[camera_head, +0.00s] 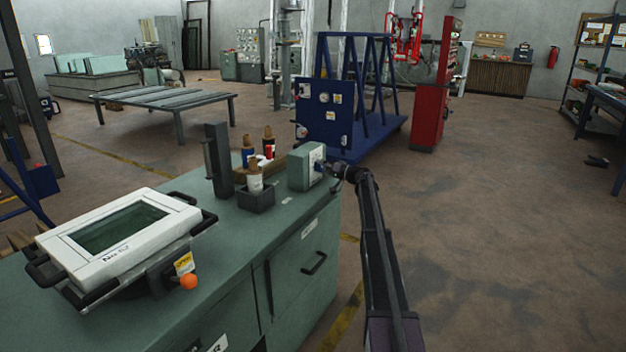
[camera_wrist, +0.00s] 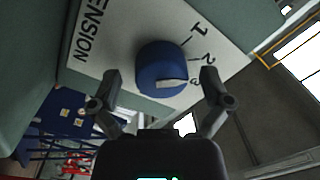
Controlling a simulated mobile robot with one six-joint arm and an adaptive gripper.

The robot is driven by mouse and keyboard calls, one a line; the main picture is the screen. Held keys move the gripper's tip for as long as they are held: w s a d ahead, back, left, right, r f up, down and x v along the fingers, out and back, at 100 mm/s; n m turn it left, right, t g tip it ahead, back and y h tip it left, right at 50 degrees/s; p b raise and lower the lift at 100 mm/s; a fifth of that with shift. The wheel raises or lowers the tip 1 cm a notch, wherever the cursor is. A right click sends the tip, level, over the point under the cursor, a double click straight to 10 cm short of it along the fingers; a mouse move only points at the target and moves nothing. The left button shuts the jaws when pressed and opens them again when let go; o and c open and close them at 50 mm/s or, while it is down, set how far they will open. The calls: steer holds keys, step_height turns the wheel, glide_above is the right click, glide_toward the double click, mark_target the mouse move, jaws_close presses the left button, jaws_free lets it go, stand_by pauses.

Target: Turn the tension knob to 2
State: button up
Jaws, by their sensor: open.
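The blue tension knob (camera_wrist: 160,62) is on a white plate (camera_wrist: 112,30) printed with "ENSION", the numbers 1 and 2, and a third mark partly hidden by a finger. The knob's pale pointer face (camera_wrist: 172,86) points toward that third mark, past the 2. In the head view the knob (camera_head: 319,167) is on the side of a green box (camera_head: 303,172) at the bench's far end. My gripper (camera_wrist: 161,76) is open, with one finger on either side of the knob; I cannot tell whether they touch it. It also shows in the head view (camera_head: 331,170).
The green bench (camera_head: 225,245) holds a white screen device (camera_head: 118,228), a dark post (camera_head: 218,160) and a black bin (camera_head: 256,198) with a bottle. A blue frame (camera_head: 350,100) stands behind. The floor right of my arm is clear.

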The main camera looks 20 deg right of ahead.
steer(key=shift+n, duration=0.4)
steer(key=n, duration=0.7)
steer(key=shift+p, duration=0.3)
steer(key=shift+s+d, duration=0.15)
steer(key=shift+s, duration=0.1)
steer(key=v, duration=1.3)
steer(key=s+a+g+h+p, duration=0.1)
steer(key=s+a+g+p, duration=0.2)
steer(key=a, duration=0.6)
steer(key=s+a+r+g+h+p, duration=0.1)
steer(key=s+a+p, duration=0.4)
steer(key=a, duration=0.5)
steer(key=s+a+r+m+g+p, duration=0.1)
steer(key=s+a+g+p, duration=0.3)
steer(key=s+a, duration=0.3)
steer(key=shift+a+r+g+h+p, duration=0.2)
steer(key=shift+a+g+h+p, duration=0.3)
steer(key=shift+a, duration=0.65)
steer(key=shift+s, duration=0.1)
